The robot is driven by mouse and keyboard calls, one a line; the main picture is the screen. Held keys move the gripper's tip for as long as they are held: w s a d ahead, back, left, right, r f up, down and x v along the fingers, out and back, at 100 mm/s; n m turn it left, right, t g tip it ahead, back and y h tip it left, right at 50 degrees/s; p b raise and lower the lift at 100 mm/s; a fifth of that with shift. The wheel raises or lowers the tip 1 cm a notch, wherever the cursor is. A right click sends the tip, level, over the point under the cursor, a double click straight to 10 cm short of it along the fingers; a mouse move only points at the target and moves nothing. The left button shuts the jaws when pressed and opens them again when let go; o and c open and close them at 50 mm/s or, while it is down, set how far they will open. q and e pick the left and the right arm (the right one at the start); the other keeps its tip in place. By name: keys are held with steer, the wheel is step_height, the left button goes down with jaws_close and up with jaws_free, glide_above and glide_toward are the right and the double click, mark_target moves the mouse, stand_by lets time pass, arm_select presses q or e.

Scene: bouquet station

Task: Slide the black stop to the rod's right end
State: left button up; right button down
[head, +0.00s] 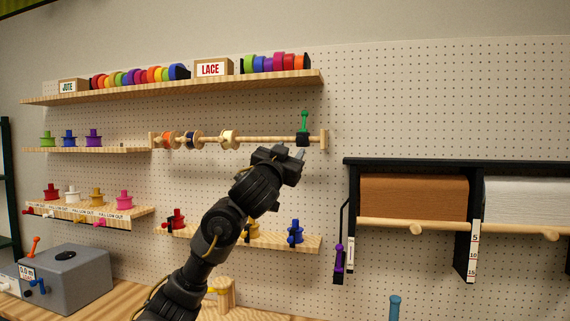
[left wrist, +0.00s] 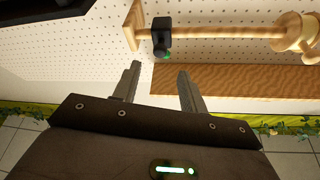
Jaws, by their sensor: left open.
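The wooden rod (head: 265,139) runs across the pegboard with an end post (head: 324,139) at its right. The black stop (head: 303,140), with a green knob (head: 305,118) on top, sits on the rod near that post, a short stretch of rod between them. My left gripper (head: 297,154) is just below the stop. In the left wrist view, turned over, my left gripper (left wrist: 158,80) is open and empty. The black stop (left wrist: 162,38) is beyond its fingertips, apart from them, and the end post (left wrist: 137,30) is left of it. My right gripper is not in view.
Ribbon spools (head: 229,137) hang on the rod left of the stop. A shelf (head: 200,86) with rolls is above, and a lower shelf (head: 310,243) with colored spools is below. A black rack (head: 410,162) with paper rolls stands to the right.

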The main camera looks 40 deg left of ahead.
arm_select(q)
steer(key=shift+v, duration=1.5)
